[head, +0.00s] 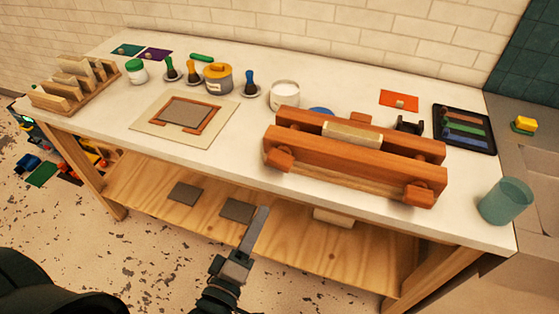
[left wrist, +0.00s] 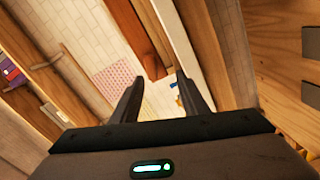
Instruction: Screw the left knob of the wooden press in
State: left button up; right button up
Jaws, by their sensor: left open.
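The wooden press (head: 352,158), with two long reddish-brown beams, stands on the right half of the table near its front edge. Its left knob (head: 279,160) is an orange-brown block on the front beam's left end. The right knob (head: 418,194) is a similar block on the right end. My left gripper (head: 262,212) is in front of the table, lower in the picture than the left knob and apart from it. In the left wrist view my left gripper (left wrist: 160,76) is open, with nothing between its fingers. My right gripper does not show.
The white table (head: 240,180) has a wooden lower shelf (head: 290,235) with grey pads. A framed mat (head: 185,111) lies left of the press. A teal cup (head: 505,201) stands at the right corner. Jars and stamps stand behind.

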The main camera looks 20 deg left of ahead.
aim_at(277, 166)
pick_arm(q)
jog(key=r, duration=0.2)
jog(key=shift+s+a+r+n, duration=0.2)
jog(key=shift+a+r+n, duration=0.1)
jog(key=shift+w, duration=0.1)
jog(key=w+p, duration=0.1)
jog(key=w, duration=0.4)
jog(key=w+p, duration=0.2)
jog(key=w, duration=0.3)
jog(key=w+p, duration=0.2)
jog(key=w, duration=0.4)
jog(key=shift+d, duration=0.3)
jog(key=shift+w, duration=0.65)
jog(key=c, duration=0.8)
